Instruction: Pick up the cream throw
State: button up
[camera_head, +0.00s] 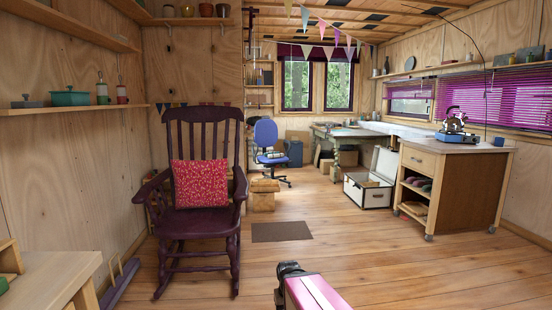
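I cannot make out a cream throw for certain in the head view. A long white surface or cloth (392,127) lies along the back right worktop under the windows; I cannot tell which. My arm reaches in from the bottom edge, with a pink and white link and a dark end. My gripper (289,268) appears to be at that dark end, above the bare floor; its fingers cannot be made out. No thing is seen in it.
A dark purple rocking chair (204,226) with a red patterned cushion (201,184) stands at left. A brown mat (282,231), open white trunk (366,196), blue office chair (266,134) and wheeled wooden cabinet (467,193) stand beyond. Floor at front right is clear.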

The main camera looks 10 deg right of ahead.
aim_at(281, 155)
jog(key=i+l+z, duration=0.2)
jog(key=i, duration=0.25)
jog(key=i+z, duration=0.2)
jog(key=i, duration=0.2)
jog(key=i+z, duration=0.15)
jog(key=i, duration=3)
jog(key=i+l, duration=0.1)
jog(key=i, duration=1.25)
jog(key=i+u, duration=0.1)
jog(key=i, duration=1.2)
jog(key=i+l, duration=0.2)
jog(key=i, duration=1.15)
jog(key=i+l+u, duration=0.1)
jog(key=i+u, duration=0.3)
jog(key=i+l+u, duration=0.35)
jog(key=i, duration=0.15)
jog(key=i+l+u, duration=0.75)
jog(key=i+l, duration=0.05)
jog(key=l, duration=0.05)
